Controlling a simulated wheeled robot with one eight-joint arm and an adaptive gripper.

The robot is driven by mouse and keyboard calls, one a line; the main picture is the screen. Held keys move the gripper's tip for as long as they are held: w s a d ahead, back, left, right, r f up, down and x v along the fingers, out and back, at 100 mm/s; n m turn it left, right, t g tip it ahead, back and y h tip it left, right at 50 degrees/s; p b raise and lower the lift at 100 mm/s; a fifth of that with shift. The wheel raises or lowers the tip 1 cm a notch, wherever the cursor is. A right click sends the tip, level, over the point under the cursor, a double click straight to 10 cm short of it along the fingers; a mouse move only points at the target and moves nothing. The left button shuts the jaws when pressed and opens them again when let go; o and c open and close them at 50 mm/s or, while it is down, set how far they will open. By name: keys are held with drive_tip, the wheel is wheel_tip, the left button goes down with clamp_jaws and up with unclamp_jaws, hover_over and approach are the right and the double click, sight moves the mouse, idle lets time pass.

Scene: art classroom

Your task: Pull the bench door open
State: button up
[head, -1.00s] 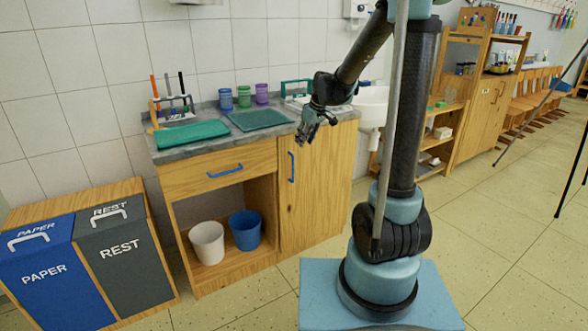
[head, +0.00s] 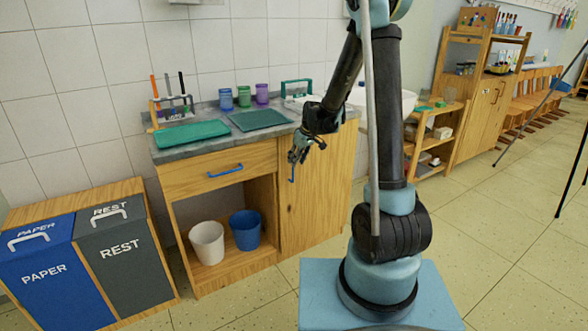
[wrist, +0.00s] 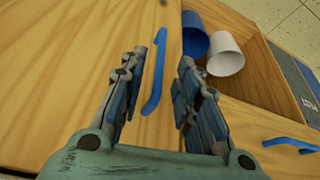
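The bench door (head: 318,190) is a plain wooden panel on the right side of the bench, and it looks closed. Its upright blue handle (wrist: 155,75) shows between the fingers in the wrist view. In the head view the handle (head: 292,174) is partly hidden behind the fingers. My gripper (head: 295,158) is in front of the upper part of the handle, pointing down at the door. In the wrist view my gripper (wrist: 160,62) is open, one finger on each side of the handle with visible gaps. I cannot tell how deep the fingers reach.
Left of the door are a drawer (head: 205,173) with a blue handle and an open shelf holding a white bin (head: 207,243) and a blue bin (head: 245,230). Green trays (head: 187,134) and cups stand on the bench top. Recycling bins (head: 85,250) stand at left. Floor before the door is clear.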

drive_tip(key=shift+x, duration=2.6)
drive_tip(key=shift+c, duration=0.6)
clamp_jaws()
